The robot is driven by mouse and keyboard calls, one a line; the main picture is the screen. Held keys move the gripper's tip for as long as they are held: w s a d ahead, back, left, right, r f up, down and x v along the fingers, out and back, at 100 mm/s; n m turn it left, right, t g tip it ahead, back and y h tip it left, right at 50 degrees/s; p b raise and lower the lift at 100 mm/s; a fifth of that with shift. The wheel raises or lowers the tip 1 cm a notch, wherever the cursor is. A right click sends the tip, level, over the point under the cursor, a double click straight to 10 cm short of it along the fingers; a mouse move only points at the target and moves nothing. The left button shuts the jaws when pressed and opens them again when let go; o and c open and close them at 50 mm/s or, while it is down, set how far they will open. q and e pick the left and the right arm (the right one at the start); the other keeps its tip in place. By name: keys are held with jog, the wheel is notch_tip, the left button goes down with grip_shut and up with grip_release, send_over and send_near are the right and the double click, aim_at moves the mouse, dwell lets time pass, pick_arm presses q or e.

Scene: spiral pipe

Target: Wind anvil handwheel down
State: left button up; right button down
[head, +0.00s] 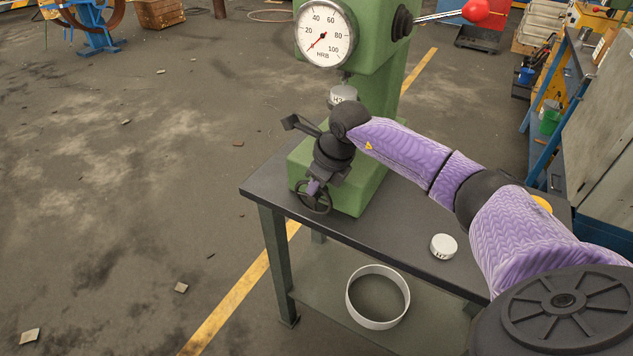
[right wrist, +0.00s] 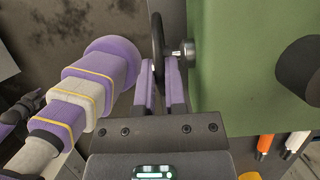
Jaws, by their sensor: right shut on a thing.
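The black handwheel (head: 327,207) is on the front of the green hardness tester (head: 345,180), low near the table edge. In the right wrist view the handwheel (right wrist: 157,40) is seen edge-on, on a short metal shaft. My right gripper (head: 314,187) reaches it from above. In the right wrist view its purple fingers (right wrist: 160,75) are closed on the wheel's rim, one on each side. A pale labelled block (head: 343,93) sits under the tester's head, and my wrist hides the anvil below it.
The round HRB dial (head: 325,35) is on the tester's head, and a lever with a red knob (head: 475,11) sticks out right. A loose white block (head: 443,246) lies on the dark table (head: 395,215). A pale ring (head: 378,297) is on the lower shelf. Floor at left is mostly open.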

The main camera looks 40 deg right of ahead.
jog(key=shift+w+a+r+g+h, duration=0.15)
jog(key=shift+w+g+h, duration=0.25)
jog(key=shift+g, duration=0.4)
jog(key=shift+w+a+f+g+b, duration=0.15)
jog(key=shift+w+f+g+b, duration=0.1)
jog(key=shift+g+b, duration=0.25)
jog(key=g+b, duration=0.1)
jog(key=g+h+b, duration=0.1)
jog(key=shift+w+a+f+b, duration=0.1)
jog(key=shift+w+f+b, duration=0.15)
jog(key=shift+w+b, duration=0.15)
jog(key=g+b, duration=0.1)
jog(key=b, duration=0.1)
jog(key=shift+w+a+h+b, duration=0.1)
jog(key=shift+h+b, duration=0.2)
jog(key=shift+b, duration=0.05)
pick_arm(q)
jog(key=s+a+f+g, duration=0.1)
jog(key=s+a+f, duration=0.2)
jog(key=f, duration=0.4)
jog(key=shift+s+a+y+b, duration=0.25)
jog(key=shift+y+b, duration=0.1)
jog(key=shift+y, duration=0.05)
pick_arm(e)
jog(key=shift+r+g, duration=0.15)
jog(key=shift+g, duration=0.15)
pick_arm(q)
jog(key=shift+w, duration=0.15)
